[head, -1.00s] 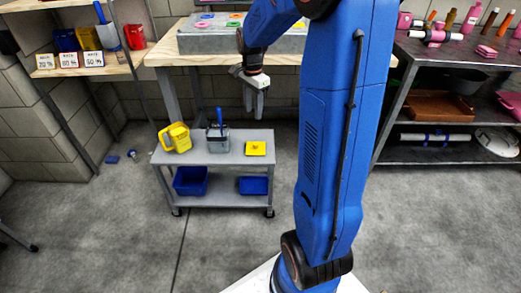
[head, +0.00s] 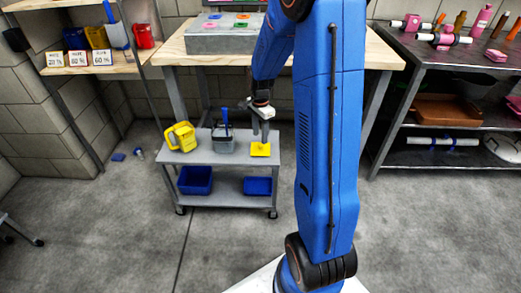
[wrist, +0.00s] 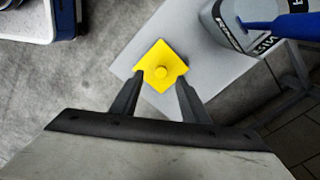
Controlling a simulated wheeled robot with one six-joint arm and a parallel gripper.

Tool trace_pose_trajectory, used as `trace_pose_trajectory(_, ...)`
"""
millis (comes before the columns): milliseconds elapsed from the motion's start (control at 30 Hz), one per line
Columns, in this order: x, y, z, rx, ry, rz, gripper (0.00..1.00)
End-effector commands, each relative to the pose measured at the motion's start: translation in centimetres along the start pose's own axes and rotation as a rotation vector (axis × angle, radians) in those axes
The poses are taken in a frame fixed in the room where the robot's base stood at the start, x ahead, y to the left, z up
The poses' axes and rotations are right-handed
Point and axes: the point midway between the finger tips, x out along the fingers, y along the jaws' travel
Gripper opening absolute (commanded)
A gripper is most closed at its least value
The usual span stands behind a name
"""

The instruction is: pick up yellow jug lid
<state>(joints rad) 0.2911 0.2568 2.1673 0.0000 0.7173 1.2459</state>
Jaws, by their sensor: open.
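The yellow jug lid (head: 260,149) is a flat yellow square lying on the right part of the grey cart's top shelf (head: 205,158). In the wrist view the lid (wrist: 167,58) has a round knob at its centre. My gripper (head: 262,137) is open and points down over the lid. In the wrist view its fingertips (wrist: 160,77) stand on either side of the knob, near the lid's lower edge. I cannot tell whether they touch the lid. The yellow jug (head: 180,136) stands at the cart's left end.
A grey container (head: 222,142) with a blue handle stands between jug and lid. It also shows in the wrist view (wrist: 235,30). Blue bins (head: 195,181) sit on the lower shelf. A wooden workbench (head: 180,53) stands behind, and a metal shelf (head: 440,75) is at right.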

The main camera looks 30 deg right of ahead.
Motion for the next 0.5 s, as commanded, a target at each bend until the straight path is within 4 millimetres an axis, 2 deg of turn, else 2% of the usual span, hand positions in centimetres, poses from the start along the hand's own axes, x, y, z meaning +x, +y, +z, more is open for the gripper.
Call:
trace_pose_trajectory(133,0.9,0.0,0.0,0.0,-0.001,0.002,0.41)
trace_pose_trajectory(400,4.5,-0.2,0.1,0.0,-0.001,0.003,0.41)
trace_pose_trajectory(500,5.1,-0.2,0.1,0.0,0.0,0.001,0.41)
